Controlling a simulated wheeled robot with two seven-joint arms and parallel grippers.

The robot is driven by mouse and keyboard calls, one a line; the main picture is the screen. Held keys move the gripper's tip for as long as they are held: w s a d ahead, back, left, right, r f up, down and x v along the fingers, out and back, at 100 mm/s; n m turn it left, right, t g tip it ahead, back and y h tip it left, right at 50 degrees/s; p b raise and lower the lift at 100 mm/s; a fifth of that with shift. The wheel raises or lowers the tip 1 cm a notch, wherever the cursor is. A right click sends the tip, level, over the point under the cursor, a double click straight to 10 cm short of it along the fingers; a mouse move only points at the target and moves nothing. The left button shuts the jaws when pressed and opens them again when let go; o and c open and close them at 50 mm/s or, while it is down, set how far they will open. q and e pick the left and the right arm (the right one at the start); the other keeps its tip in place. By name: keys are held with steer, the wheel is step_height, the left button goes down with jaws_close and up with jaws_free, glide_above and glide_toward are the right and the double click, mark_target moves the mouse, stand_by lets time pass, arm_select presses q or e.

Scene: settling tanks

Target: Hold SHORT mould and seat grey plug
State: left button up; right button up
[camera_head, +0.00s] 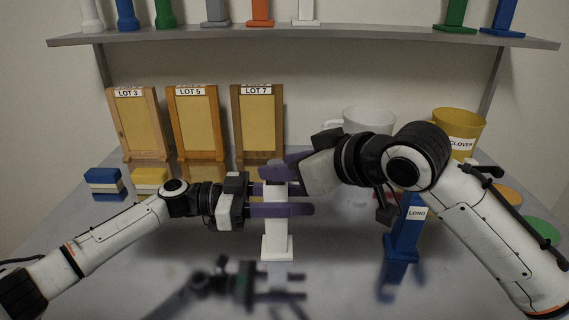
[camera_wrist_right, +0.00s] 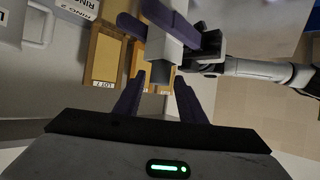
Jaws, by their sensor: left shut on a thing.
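A white mould (camera_head: 277,240) stands upright on the shiny table, its square foot on the surface. No SHORT label is readable on it. My left gripper (camera_head: 283,201) is shut on the white mould, its purple fingers on either side of the shaft. A grey plug (camera_wrist_right: 162,68) shows at the mould's top end in the right wrist view; how deep it sits cannot be told. My right gripper (camera_wrist_right: 160,84) is open at that top end, with gaps beside the grey piece. A blue mould (camera_head: 403,236) labelled LONG stands to the right, partly behind my right arm.
Wooden frames LOT 3 (camera_head: 140,125), LOT 5 (camera_head: 197,125) and LOT 7 (camera_head: 257,125) stand at the back. A white mug (camera_head: 368,118) and yellow CLOVER mug (camera_head: 459,126) are behind my right arm. Blue-white (camera_head: 103,182) and yellow-white (camera_head: 150,180) blocks lie left. A shelf (camera_head: 300,35) hangs above.

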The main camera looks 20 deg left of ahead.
steer(key=shift+o, duration=0.2)
steer(key=shift+r, duration=0.1)
steer(key=shift+d+r, duration=0.15)
steer(key=v, duration=1.1)
steer(key=shift+s+d, duration=0.25)
steer(key=shift+r, duration=0.1)
arm_select(q)
steer(key=o, duration=1.4)
steer(key=shift+c, duration=0.2)
steer(key=v, duration=1.2)
